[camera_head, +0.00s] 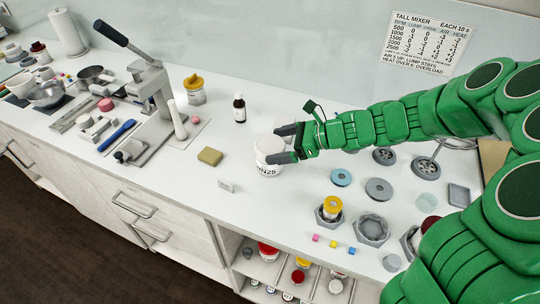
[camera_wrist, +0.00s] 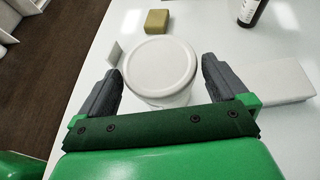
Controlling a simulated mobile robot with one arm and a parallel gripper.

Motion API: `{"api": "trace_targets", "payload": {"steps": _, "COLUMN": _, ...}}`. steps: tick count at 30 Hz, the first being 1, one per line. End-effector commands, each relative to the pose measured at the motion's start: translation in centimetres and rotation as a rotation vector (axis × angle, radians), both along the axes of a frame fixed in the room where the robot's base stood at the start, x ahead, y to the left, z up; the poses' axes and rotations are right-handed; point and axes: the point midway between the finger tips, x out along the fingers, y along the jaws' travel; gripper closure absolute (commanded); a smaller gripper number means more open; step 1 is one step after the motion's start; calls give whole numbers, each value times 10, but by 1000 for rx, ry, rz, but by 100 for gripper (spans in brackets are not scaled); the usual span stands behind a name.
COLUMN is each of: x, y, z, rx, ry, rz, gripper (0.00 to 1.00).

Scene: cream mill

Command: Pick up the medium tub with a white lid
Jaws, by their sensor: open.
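The tub with a white lid (camera_head: 269,147) stands upright on the white counter, with dark lettering on its side. In the wrist view its round white lid (camera_wrist: 160,66) fills the space ahead of and between my fingers. My gripper (camera_head: 284,143) is open at the tub, one grey finger on either side of it. In the wrist view my gripper (camera_wrist: 160,88) shows a gap between each finger and the lid. The lower part of the tub is mostly hidden by the lid in the wrist view.
A yellow-brown sponge block (camera_head: 210,156) and a small white card (camera_head: 226,186) are left of the tub. A dark bottle (camera_head: 239,108) stands behind it. A grey lever press (camera_head: 150,85) is farther left. Discs and hexagonal holders (camera_head: 372,229) lie to the right.

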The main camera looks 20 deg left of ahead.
Motion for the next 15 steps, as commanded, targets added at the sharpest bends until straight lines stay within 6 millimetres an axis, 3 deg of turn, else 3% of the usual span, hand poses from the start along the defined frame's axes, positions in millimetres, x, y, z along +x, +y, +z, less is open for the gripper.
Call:
{"api": "trace_targets", "payload": {"steps": 7, "x": -5, "y": 23, "z": -11, "rx": 2, "ry": 2, "rz": 1, "gripper": 0}}
{"api": "trace_targets", "payload": {"steps": 15, "x": -5, "y": 27, "z": -14, "rx": 0, "ry": 0, "rz": -1, "gripper": 0}}
